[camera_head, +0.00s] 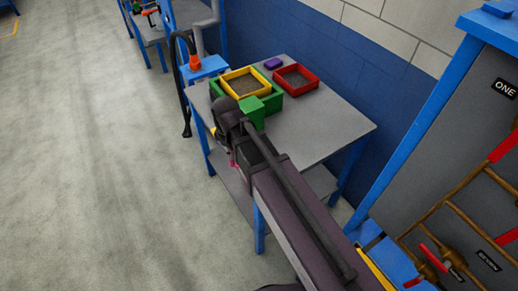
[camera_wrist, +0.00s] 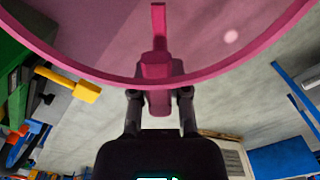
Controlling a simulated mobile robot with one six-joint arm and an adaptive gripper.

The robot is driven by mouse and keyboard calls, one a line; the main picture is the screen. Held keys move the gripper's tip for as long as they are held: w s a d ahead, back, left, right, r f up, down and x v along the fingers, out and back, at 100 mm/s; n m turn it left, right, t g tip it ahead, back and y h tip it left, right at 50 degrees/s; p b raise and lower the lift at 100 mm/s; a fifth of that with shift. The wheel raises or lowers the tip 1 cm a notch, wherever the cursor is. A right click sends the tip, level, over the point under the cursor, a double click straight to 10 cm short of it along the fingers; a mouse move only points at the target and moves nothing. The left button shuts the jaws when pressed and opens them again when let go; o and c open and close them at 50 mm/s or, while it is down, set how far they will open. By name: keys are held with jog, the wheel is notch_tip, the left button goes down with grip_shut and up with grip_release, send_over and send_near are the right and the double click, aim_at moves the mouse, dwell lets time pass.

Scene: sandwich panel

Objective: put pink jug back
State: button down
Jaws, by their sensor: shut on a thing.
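The pink jug (camera_wrist: 157,70) fills the top of the wrist view, its curved rim sweeping across and its handle toward me. My gripper (camera_wrist: 159,97) is shut on the handle, with one finger on each side. In the head view my gripper and arm hang over the left edge of the grey table (camera_head: 325,128). Only a small pink patch of the jug (camera_head: 233,162) shows there; my arm hides the rest.
On the table are a yellow-rimmed tray (camera_head: 228,76) in a green tray (camera_head: 273,99), a red tray (camera_head: 309,87), a purple block (camera_head: 273,63) and a green block (camera_head: 252,110). The table's right part is clear. A blue-framed panel (camera_head: 425,110) stands at right.

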jog(key=shift+w, duration=0.15)
jog(key=w+f+b, duration=0.1)
jog(key=w, duration=1.3)
jog(key=shift+w+a+f, duration=0.2)
jog(key=shift+w+a, duration=0.1)
jog(key=shift+a, duration=0.1)
jog(key=shift+w+f+b, duration=0.35)
jog(key=shift+f+b, duration=0.6)
jog(key=shift+b, duration=0.05)
jog(key=shift+w+f+b, duration=0.3)
jog(key=shift+f+b, duration=0.6)
jog(key=shift+b, duration=0.1)
jog(key=shift+f, duration=0.1)
jog(key=c, duration=0.6)
grip_release()
